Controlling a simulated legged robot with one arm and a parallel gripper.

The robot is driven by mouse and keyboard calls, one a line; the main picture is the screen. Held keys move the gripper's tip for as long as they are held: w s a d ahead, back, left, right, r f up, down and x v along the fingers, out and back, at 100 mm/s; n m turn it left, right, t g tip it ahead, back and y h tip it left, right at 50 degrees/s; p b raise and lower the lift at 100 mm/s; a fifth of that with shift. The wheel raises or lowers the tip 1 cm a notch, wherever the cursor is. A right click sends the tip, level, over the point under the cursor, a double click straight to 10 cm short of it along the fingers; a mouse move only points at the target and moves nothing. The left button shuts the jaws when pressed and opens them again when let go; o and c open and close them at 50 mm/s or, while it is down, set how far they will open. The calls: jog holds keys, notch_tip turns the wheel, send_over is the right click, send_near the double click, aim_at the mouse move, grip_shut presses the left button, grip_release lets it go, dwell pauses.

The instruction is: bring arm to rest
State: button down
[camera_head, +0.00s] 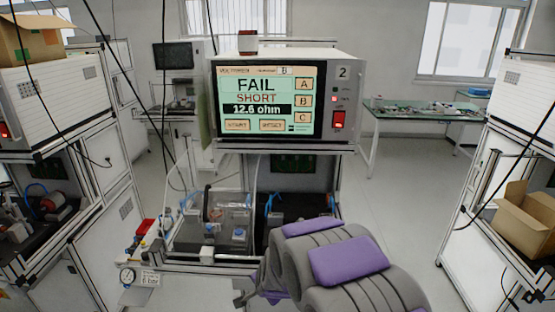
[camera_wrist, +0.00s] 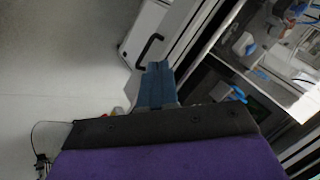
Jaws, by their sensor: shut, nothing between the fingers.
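My arm, grey with purple pads, is folded low in the front middle of the head view, before the test station. My gripper (camera_wrist: 157,84) shows in the wrist view as two blue fingers lying together, with nothing between them. It is in free space beside the station frame, over the pale floor. In the head view the gripper is hidden by the arm. The tester (camera_head: 272,100) marked 2 stands on the station, and its screen reads FAIL, SHORT, 12.6 ohm.
Neighbouring stations stand on both sides, the right one with an open cardboard box (camera_head: 526,218). A green table (camera_head: 420,110) is behind. Floor (camera_head: 400,200) is clear at right.

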jog(key=s+d+r+n+g, duration=0.2)
jog(key=s+d+r, duration=0.3)
jog(key=s, duration=0.8)
jog(key=s+d+r+n+g+h, duration=0.1)
jog(key=s+d+r+n+g, duration=0.2)
jog(key=s+d, duration=0.4)
jog(key=s+d+r+n+g+h, duration=0.1)
jog(key=s+d+r+n+g, duration=0.2)
jog(key=s, duration=1.6)
notch_tip(320, 180, up, 4)
jog(key=d+n, duration=0.1)
jog(key=d, duration=0.2)
jog(key=shift+s+r, duration=0.15)
jog(key=shift+a, duration=0.1)
